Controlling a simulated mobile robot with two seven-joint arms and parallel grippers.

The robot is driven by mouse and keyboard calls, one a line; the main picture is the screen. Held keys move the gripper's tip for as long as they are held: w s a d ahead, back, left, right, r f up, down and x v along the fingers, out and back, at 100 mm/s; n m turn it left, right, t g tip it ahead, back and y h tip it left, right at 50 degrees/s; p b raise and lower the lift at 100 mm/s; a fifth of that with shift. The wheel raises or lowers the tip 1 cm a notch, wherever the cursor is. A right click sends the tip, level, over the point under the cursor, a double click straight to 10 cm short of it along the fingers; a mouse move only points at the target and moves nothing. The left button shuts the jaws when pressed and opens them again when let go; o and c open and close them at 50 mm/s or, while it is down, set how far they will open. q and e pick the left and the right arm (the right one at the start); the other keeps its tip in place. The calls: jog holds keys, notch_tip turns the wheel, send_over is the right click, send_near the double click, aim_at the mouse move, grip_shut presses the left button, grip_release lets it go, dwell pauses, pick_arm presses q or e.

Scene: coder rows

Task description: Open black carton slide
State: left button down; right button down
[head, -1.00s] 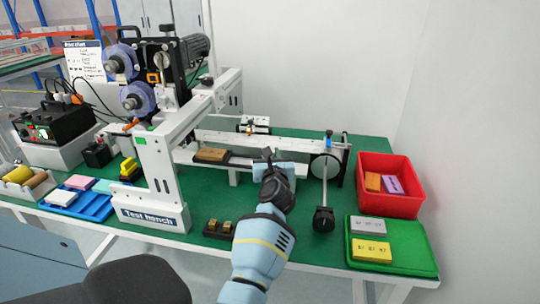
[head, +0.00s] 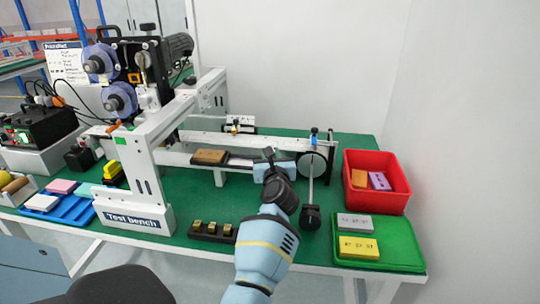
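The black carton slide (head: 240,162) is a dark flat strip on the white rail of the test bench. A brown carton (head: 210,157) lies at its left end. My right gripper (head: 268,155) is at the right end of the slide. It appears shut on that end, since the two have moved together, but the fingertips are small and partly hidden by my wrist. My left gripper is not in view.
A black-knobbed lever (head: 311,214) and a round roller (head: 312,167) stand just right of my gripper. Further right are a red bin (head: 404,199) and a green tray (head: 405,257). A black holder (head: 208,237) with brass pieces sits in front. The white frame (head: 147,182) stands left.

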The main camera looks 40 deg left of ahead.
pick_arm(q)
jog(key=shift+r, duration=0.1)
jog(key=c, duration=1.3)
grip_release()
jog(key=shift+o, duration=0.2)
pick_arm(e)
jog(key=shift+s, duration=0.2)
jog(key=shift+s, duration=0.1)
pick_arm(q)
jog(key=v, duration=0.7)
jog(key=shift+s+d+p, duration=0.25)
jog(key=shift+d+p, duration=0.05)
pick_arm(e)
jog(key=shift+w+r, duration=0.25)
jog(key=shift+r, duration=0.05)
jog(key=shift+d, duration=0.1)
